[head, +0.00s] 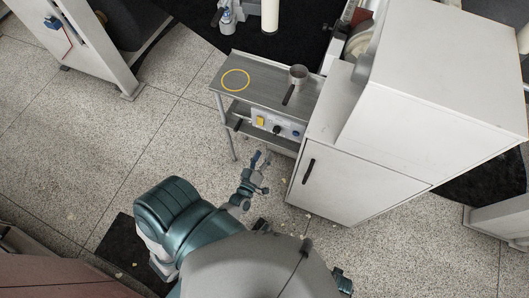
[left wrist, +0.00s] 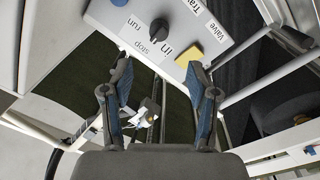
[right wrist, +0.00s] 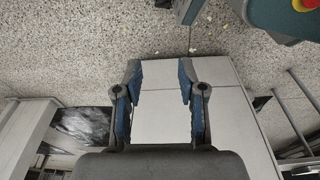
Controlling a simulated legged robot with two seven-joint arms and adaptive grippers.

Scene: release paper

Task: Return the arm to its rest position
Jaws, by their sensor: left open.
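My left gripper (head: 261,160) is in front of and below the control panel (head: 277,125) of the small metal table, apart from it. In the left wrist view its fingers (left wrist: 158,88) are spread, with nothing between them. I cannot make out the right gripper's fingers in the head view.
A large white cabinet (head: 345,180) stands close on the right. Speckled floor (head: 100,140) is open to the left.

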